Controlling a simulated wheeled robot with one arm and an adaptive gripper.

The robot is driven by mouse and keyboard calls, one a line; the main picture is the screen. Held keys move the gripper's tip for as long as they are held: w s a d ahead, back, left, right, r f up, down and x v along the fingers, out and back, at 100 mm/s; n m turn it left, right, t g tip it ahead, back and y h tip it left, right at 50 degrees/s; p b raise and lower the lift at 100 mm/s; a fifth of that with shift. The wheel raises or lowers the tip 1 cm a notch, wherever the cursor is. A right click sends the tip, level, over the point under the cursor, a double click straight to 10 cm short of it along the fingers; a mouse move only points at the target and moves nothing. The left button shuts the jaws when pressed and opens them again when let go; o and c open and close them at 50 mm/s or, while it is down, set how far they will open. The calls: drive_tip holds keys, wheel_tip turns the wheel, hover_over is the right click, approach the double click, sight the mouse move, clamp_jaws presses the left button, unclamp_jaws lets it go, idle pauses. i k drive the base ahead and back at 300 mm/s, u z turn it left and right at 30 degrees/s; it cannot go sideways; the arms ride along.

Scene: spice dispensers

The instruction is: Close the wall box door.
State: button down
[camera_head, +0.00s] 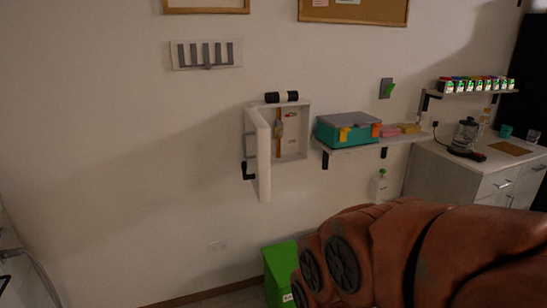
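The white wall box (291,143) is mounted on the wall near the middle of the head camera view. Its door (263,160) hangs open on the left side, swung out from the wall. A black handle (248,171) and a grey bar show on the door's left face. Orange and pale small items show inside the box. A black cylinder lies on top of the box. My reddish-brown arm fills the lower right of the view, to the right of and below the box. My gripper is not in view.
A wall shelf (400,139) with a teal toolbox (347,129) is right of the box. A green bin (281,263) stands below. A counter (450,170) with a coffee maker (465,137) is at the right.

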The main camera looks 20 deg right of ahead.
sight(256, 135)
drive_tip(key=i, duration=0.7)
drive_tip(key=u, duration=1)
drive_tip(key=i, duration=0.55)
drive_tip(key=u, duration=0.6)
